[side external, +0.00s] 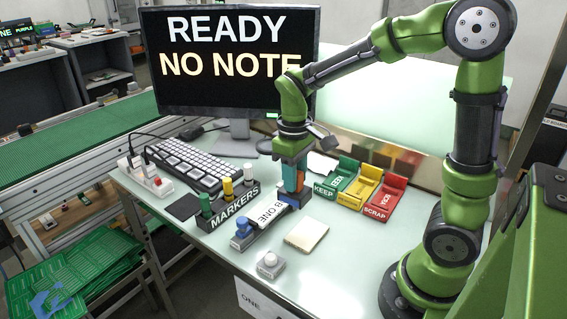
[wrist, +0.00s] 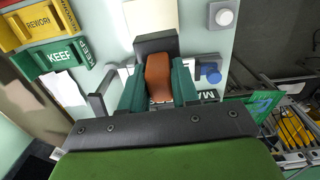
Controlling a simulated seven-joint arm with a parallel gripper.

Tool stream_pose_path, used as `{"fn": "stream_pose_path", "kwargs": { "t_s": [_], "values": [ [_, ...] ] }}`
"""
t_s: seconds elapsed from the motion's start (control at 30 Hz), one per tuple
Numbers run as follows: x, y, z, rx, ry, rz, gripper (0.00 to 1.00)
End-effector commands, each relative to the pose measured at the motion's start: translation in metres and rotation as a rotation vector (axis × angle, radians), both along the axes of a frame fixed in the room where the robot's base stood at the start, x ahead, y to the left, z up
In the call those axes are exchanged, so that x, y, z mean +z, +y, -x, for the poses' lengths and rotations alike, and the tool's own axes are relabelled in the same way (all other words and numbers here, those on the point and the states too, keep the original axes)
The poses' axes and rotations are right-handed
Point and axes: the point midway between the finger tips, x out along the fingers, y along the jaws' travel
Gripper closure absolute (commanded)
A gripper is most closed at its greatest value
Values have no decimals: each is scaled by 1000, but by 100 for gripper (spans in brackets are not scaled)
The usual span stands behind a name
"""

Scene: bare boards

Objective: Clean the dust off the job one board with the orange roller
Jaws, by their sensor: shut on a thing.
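My gripper (side external: 291,185) is low over the bench, its teal fingers shut on the orange roller (wrist: 158,76). In the side view a sliver of orange (side external: 300,181) shows between the fingers, beside a dark block (side external: 303,197). The roller's lower end is hidden, so I cannot tell whether it touches the block. A long holder (side external: 265,217) runs from there toward the front left, its white label partly hidden and reading "B ONE". I cannot make out which board is job one; several green boards (side external: 85,255) lie at the lower left.
A cream square pad (side external: 306,234) and a grey button (side external: 270,264) are in front. KEEP (side external: 336,175), REWORK (side external: 360,184) and SCRAP (side external: 385,196) trays stand right. Markers (side external: 227,190), a keyboard (side external: 185,163) and the monitor (side external: 230,58) reading "READY NO NOTE" are left and behind.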

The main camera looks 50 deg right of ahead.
Motion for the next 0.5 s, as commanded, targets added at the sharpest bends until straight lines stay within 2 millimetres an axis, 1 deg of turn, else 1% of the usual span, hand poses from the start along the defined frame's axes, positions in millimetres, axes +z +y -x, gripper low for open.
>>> {"fn": "stream_pose_path", "kwargs": {
  "t_s": [0.03, 0.1, 0.2, 0.33, 0.43, 0.5],
  "values": [
    [1, 6, -17, 8, 0, 3, 94],
    [4, 12, -37, 8, -2, 4, 94],
    [10, 22, -62, 3, -8, 3, 94],
    [18, 29, -82, -11, -19, -1, 94],
    [24, 31, -88, -25, -28, -5, 94],
    [21, 31, -87, -32, -24, -7, 94]
  ]
}}
